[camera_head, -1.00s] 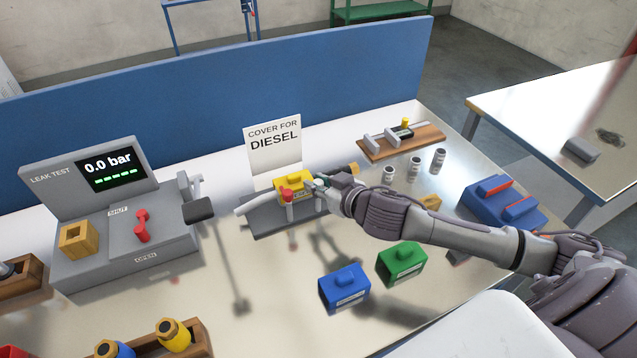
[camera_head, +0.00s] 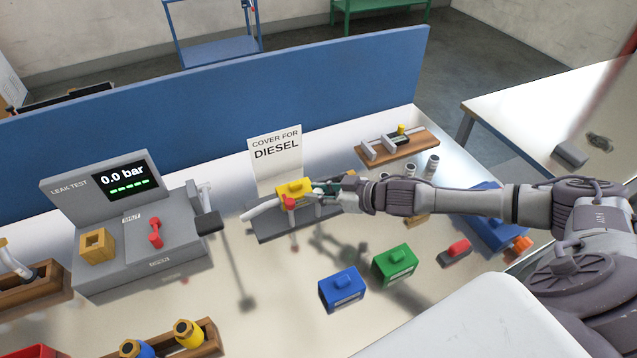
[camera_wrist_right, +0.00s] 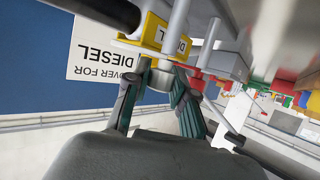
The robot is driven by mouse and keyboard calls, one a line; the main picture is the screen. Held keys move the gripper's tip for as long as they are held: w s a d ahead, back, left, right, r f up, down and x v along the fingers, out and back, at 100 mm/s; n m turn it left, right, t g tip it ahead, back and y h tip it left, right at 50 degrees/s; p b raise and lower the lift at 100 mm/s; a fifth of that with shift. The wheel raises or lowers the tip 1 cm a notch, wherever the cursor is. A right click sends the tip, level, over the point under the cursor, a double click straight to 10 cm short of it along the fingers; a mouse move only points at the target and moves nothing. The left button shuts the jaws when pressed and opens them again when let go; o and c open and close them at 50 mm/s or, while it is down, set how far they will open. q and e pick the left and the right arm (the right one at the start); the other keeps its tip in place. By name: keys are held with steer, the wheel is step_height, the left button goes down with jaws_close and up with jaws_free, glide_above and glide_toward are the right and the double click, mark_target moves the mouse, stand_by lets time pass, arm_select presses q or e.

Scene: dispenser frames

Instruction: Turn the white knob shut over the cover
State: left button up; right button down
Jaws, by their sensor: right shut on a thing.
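The yellow cover (camera_head: 293,187) sits on a grey fixture (camera_head: 266,234) in front of the sign "COVER FOR DIESEL" (camera_head: 276,146). It also shows in the right wrist view (camera_wrist_right: 157,30). My right gripper (camera_head: 322,189) reaches in from the right at the cover's right end. In the right wrist view its two fingers (camera_wrist_right: 160,88) are shut on a small pale round part, the white knob (camera_wrist_right: 154,77), right by the yellow cover. The fingers hide much of the knob, and its turn angle cannot be told. My left gripper is not in view.
A red-topped pin (camera_head: 288,203) stands close in front of the cover. A leak tester (camera_head: 122,178) reading 0.0 bar is at left. A blue block (camera_head: 342,289) and a green block (camera_head: 394,264) lie in front. A blue partition (camera_head: 215,100) runs behind.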

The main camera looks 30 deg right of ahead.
steer(key=n+g+y+p, duration=0.2)
steer(key=shift+w+d+r+n, duration=0.1)
steer(key=shift+w+r+n, duration=0.1)
steer(key=shift+r+n, duration=0.1)
steer(key=shift+f+n+g+y, duration=0.15)
steer(key=shift+n+g+y, duration=0.25)
steer(key=shift+f+n+g+y, duration=0.1)
steer(key=shift+n+g+y, duration=0.2)
steer(key=shift+n+g, duration=0.15)
steer(key=shift+f+n+g+y+b, duration=0.2)
steer(key=shift+n+g+y+b, duration=0.3)
steer(key=shift+n+g, duration=0.4)
steer(key=n+g+y+b, duration=0.1)
steer(key=n+g+b, duration=0.2)
steer(key=shift+f+g+b, duration=0.1)
steer(key=shift+g+b, duration=0.15)
steer(key=shift+b, duration=0.1)
steer(key=shift+s+r+n+g+b, duration=0.1)
steer(key=shift+r+n+g+b, duration=0.15)
steer(key=shift+n+g+b, duration=0.65)
